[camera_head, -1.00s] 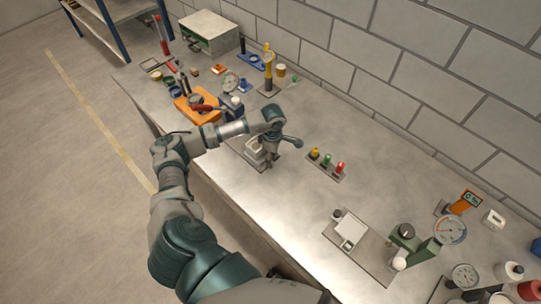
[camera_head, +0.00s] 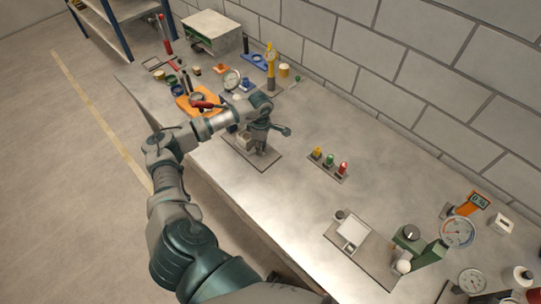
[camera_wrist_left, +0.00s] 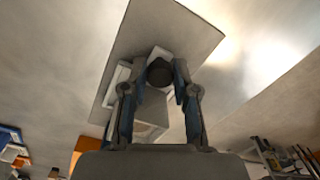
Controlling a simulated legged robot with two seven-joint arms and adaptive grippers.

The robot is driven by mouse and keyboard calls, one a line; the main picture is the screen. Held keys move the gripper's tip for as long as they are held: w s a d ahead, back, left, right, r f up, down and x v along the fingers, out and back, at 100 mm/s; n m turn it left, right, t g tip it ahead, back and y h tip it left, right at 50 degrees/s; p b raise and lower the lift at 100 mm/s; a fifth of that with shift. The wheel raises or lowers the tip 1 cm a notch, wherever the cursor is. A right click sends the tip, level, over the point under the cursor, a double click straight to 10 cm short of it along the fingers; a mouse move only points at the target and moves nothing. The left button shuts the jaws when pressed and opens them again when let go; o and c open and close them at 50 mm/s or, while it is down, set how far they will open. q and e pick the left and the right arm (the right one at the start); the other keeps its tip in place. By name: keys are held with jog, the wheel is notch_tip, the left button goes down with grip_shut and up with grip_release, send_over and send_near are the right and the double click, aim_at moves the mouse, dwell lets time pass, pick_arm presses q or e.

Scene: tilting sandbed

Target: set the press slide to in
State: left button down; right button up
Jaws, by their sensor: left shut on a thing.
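The press slide's dark plate (camera_head: 270,164) lies flat on the bench, left of the middle in the head view. Pale blocks (camera_head: 244,141) stand on it, partly hidden by my left arm. In the left wrist view the plate (camera_wrist_left: 190,28) fills the upper middle, and a dark round knob (camera_wrist_left: 159,71) sits between my fingertips. My left gripper (camera_head: 262,150) points down over the plate and is shut on this knob; its fingers touch both sides. Part of the slide is hidden behind the fingers. My right gripper is not in view.
A panel with yellow, green and red knobs (camera_head: 329,163) is right of the plate. A similar plate with a white block (camera_head: 352,232) and a green device (camera_head: 420,245) are at lower right. An orange tray (camera_head: 190,104) and several tools crowd the left. Bare bench lies between.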

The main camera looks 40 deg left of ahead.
pick_arm(q)
jog(key=shift+a, duration=0.8)
jog(key=shift+a+f, duration=0.1)
jog(key=shift+a, duration=0.15)
jog(key=c, duration=0.9)
grip_release()
jog(key=shift+d, duration=0.1)
jog(key=shift+w+r, duration=0.1)
jog(key=shift+r, duration=0.35)
jog(key=r, duration=1.1)
jog(key=shift+w+a, duration=0.2)
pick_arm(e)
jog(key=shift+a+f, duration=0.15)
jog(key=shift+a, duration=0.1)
